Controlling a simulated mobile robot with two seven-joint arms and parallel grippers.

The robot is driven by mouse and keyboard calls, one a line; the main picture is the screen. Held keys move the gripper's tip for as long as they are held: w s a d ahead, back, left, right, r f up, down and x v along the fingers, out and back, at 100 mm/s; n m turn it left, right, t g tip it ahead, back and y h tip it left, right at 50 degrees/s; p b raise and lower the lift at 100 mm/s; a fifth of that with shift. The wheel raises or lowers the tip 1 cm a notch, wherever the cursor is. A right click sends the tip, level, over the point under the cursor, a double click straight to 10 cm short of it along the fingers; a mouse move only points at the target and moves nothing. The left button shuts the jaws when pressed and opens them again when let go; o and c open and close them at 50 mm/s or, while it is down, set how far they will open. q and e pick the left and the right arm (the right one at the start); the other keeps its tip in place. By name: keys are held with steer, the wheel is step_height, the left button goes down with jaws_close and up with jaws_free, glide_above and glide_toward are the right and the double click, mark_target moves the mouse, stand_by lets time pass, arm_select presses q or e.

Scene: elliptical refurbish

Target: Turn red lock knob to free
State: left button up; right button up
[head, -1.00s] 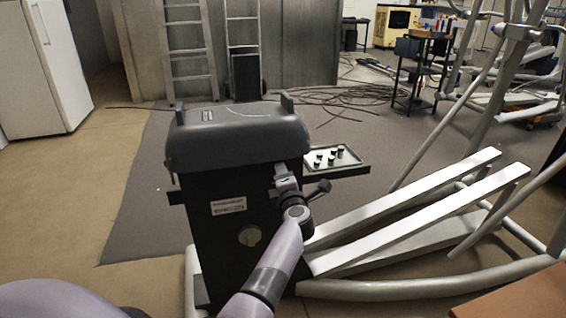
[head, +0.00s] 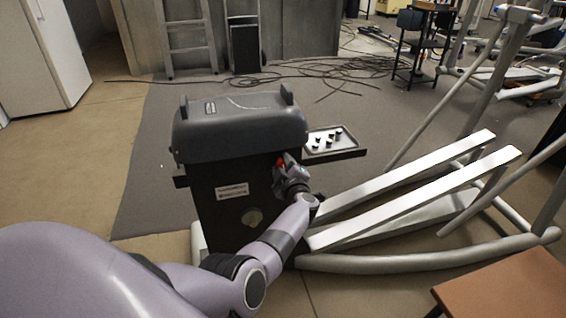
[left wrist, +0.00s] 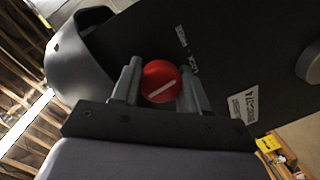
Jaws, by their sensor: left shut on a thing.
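The red lock knob (left wrist: 161,81) is round with a pale slot line across its face. It sits on the dark side panel (left wrist: 235,50) of the machine. My left gripper (left wrist: 158,88) is shut on the knob, one finger on each side of it. In the left wrist view the slot line runs slantwise. In the head view a bit of the red knob (head: 281,161) shows at the upper right of the machine's black front, partly hidden by my left gripper (head: 284,168). My right gripper is not in view.
A tray with small dark parts (head: 335,153) juts out at right. White rails (head: 410,190) lie right of it, and a brown table (head: 510,290) is at lower right.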

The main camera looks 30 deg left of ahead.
mark_target(284, 167)
arm_select(q)
steer(key=shift+m, duration=0.5)
steer(key=shift+a, duration=0.1)
steer(key=o, duration=1)
steer(key=shift+o, duration=0.2)
steer(key=shift+p, duration=0.3)
steer(key=shift+s+d+r+p, duration=0.2)
steer(key=shift+s+d+p, duration=0.15)
steer(key=shift+d+p, duration=0.25)
steer(key=p+v, duration=0.3)
steer(key=v, duration=0.2)
steer(key=shift+p, duration=0.35)
steer(key=shift+s+d+f, duration=0.15)
steer(key=shift+s+d, duration=0.15)
